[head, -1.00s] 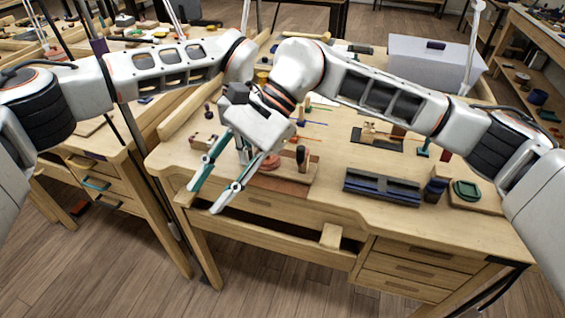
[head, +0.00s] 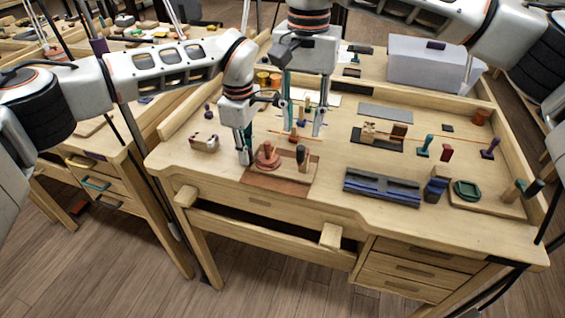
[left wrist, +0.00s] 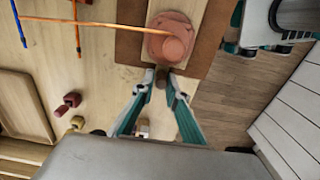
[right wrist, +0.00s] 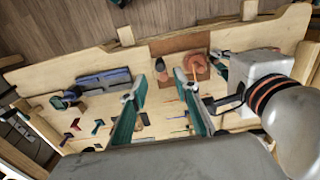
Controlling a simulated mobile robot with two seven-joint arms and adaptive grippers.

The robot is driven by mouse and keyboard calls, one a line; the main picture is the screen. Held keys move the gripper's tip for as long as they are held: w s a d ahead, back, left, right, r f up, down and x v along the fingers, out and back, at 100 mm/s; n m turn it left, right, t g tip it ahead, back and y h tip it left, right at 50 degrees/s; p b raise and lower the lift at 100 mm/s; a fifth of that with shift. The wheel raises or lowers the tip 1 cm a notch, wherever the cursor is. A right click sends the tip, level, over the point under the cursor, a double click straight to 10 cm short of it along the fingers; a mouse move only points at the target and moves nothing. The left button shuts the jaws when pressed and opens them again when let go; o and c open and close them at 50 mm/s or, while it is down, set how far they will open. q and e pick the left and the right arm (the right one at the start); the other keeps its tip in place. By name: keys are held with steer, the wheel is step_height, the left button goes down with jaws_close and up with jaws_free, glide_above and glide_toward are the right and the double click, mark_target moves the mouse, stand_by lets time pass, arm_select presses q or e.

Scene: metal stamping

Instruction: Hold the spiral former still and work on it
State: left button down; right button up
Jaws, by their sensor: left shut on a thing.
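The spiral former (head: 268,157) is a reddish round piece with an upright post, on a board near the bench's front edge. It also shows in the left wrist view (left wrist: 172,42). My left gripper (head: 244,158) is at its left side. In the left wrist view its fingertips (left wrist: 160,76) are shut on a short brown handle of the former. My right gripper (head: 304,132) is open and empty, pointing down behind the former over thin coloured rods. In the right wrist view its fingers (right wrist: 158,92) are wide apart with the former beyond them.
A dark-handled tool (head: 302,155) stands right of the former on the reddish-brown mat (head: 260,183). A blue grooved block (head: 382,187) and a green dish (head: 467,190) are to the right. A small block with knobs (head: 205,143) lies left. A grey box (head: 430,62) stands behind.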

mark_target(301, 147)
steer(key=shift+f, duration=3.35)
jaws_close()
